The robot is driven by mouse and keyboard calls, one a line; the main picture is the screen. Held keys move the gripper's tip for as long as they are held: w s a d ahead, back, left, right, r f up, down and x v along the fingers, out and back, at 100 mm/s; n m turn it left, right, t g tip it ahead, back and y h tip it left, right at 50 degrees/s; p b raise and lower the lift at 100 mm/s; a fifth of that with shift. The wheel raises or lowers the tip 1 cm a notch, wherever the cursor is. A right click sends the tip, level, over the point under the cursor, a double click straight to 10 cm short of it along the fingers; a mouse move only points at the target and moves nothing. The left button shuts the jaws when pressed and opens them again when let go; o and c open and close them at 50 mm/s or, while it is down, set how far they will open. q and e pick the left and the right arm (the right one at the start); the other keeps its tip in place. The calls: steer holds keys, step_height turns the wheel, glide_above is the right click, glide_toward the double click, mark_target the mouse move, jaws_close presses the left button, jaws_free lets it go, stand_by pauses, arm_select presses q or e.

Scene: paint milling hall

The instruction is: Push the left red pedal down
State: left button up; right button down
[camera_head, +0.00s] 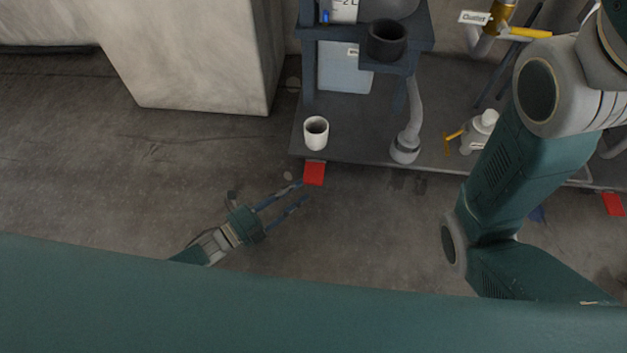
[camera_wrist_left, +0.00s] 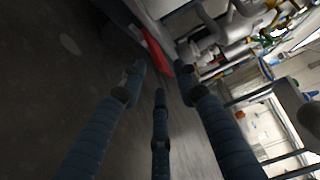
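The left red pedal (camera_head: 314,174) juts out from the front edge of the dark platform, below a white cup. It also shows in the left wrist view (camera_wrist_left: 156,52), just beyond the fingertips. My left gripper (camera_head: 303,191) is low over the floor, with its blue fingers spread apart and empty. One fingertip is close to the pedal's lower left corner; I cannot tell whether it touches. The left wrist view shows the gripper's three separated fingers (camera_wrist_left: 160,82). A second red pedal (camera_head: 613,204) is at the far right. My right gripper is not seen.
The dark platform (camera_head: 350,150) carries a white cup (camera_head: 316,132), a grey hose (camera_head: 414,115), a white bottle (camera_head: 483,130) and a blue-grey stand (camera_head: 345,68). A pale block (camera_head: 190,60) stands at the back left. The floor left of the platform is clear. My right arm covers much of the right side.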

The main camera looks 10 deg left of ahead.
mark_target(313, 178)
arm_select(q)
steer(key=b+x, duration=0.2)
steer(key=x, duration=0.4)
steer(key=shift+w+d, duration=0.2)
jaws_close()
steer(key=shift+f, duration=0.1)
